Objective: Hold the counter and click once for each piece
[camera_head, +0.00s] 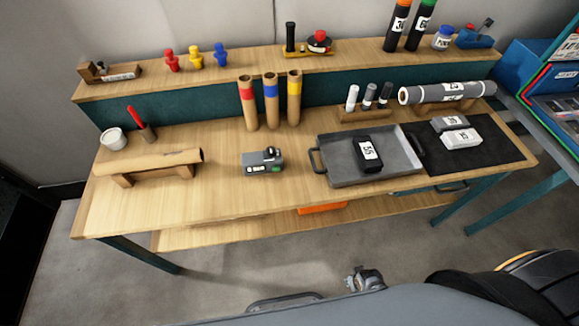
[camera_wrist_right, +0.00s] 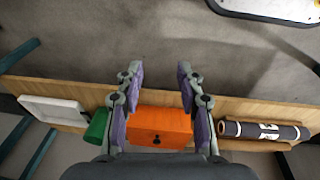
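The counter (camera_head: 262,161) is a small grey device with a dark knob on top, a white display and a green button. It sits on the wooden bench top, left of the grey metal tray (camera_head: 345,180). A black block with a white label (camera_head: 368,152) lies in the tray. Two grey labelled blocks, one darker (camera_head: 449,124) and one lighter (camera_head: 461,138), lie on the black mat (camera_head: 495,152). My right gripper (camera_wrist_right: 159,68) is open and empty, with the lower shelf behind its fingers in the right wrist view.
Cardboard tubes with coloured bands (camera_head: 271,101), a wooden cradle (camera_head: 150,164) and a long grey roll (camera_head: 447,91) stand around the bench. An orange box (camera_wrist_right: 158,127) and a dark roll (camera_wrist_right: 262,131) lie on the shelf below. Bench top before the counter is clear.

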